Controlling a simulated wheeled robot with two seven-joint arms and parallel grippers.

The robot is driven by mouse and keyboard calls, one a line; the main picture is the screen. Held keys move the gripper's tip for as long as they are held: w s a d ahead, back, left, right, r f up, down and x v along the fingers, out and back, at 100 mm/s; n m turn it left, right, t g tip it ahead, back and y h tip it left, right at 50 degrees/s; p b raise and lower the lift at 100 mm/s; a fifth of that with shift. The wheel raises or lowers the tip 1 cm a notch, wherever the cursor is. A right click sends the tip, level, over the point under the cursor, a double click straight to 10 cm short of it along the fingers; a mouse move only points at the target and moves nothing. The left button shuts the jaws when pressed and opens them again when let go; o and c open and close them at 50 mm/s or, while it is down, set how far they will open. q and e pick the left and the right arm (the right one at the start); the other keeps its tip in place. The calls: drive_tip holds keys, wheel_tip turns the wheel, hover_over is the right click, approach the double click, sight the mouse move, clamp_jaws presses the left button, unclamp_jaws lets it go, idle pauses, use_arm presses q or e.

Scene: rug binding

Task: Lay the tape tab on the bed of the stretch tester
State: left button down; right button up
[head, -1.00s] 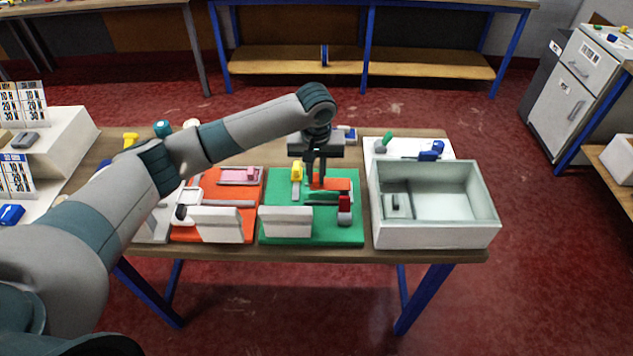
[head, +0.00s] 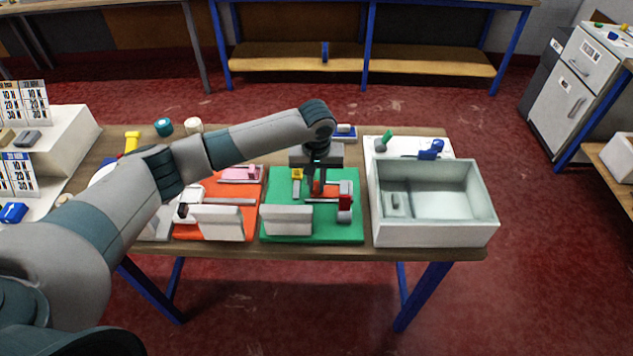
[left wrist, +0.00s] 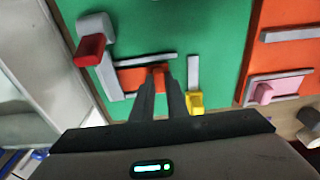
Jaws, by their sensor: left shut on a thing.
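My left gripper (head: 317,190) points down over the green board (head: 280,232), which looks like the stretch tester. In the left wrist view its fingers (left wrist: 160,88) are shut on a small orange piece, seemingly the tape tab (left wrist: 158,76). An orange-red patch, seemingly the bed (left wrist: 130,79), lies beside the fingertips between grey bars. The tab is low over it; I cannot tell whether they touch. A red-ended grey block (left wrist: 90,50) and a yellow piece (left wrist: 195,101) flank the bed. The fingers partly hide it in the head view. My right gripper is not in view.
An orange board (head: 220,190) with a pink piece (head: 240,173) stands left of the green one. A deep grey-white bin (head: 433,233) stands close on the right. A white upright block (head: 287,219) stands at the green board's front. Tape rolls (head: 164,127) lie behind.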

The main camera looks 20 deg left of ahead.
sight(317, 189)
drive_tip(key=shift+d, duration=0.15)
use_arm(q)
drive_tip(key=c, duration=1.7)
unclamp_jaws()
drive_tip(key=shift+f, duration=0.1)
drive_tip(key=shift+c, duration=0.2)
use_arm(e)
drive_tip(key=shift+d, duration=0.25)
